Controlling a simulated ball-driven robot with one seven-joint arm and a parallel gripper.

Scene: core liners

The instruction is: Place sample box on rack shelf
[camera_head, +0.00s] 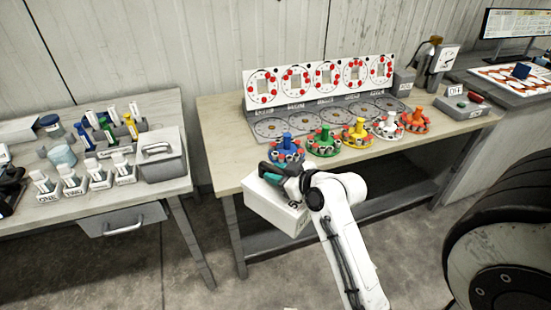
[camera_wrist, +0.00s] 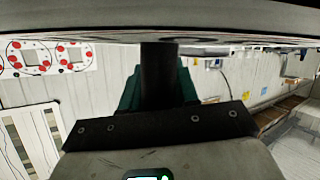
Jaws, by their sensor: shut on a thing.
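A white sample box (camera_head: 272,207) with dark lettering partly in view hangs tilted at the front edge of the wooden workbench. My gripper (camera_head: 268,174), dark with green parts, is shut on its upper edge, and my white arm hides its right side. In the wrist view my gripper (camera_wrist: 158,90) shows at the centre, below a pale slab across the top that may be the box. A grey lower shelf (camera_head: 268,243) runs under the workbench, partly behind the box and my arm. I cannot tell whether this is the rack shelf.
The workbench (camera_head: 222,132) carries several coloured carousels, such as a blue one (camera_head: 286,149), close behind my gripper, and a dial panel (camera_head: 320,83). A left table (camera_head: 172,197) holds a grey case (camera_head: 162,156) and labelled holders. A large dark round object (camera_head: 505,240) stands at right. Floor shows between the tables.

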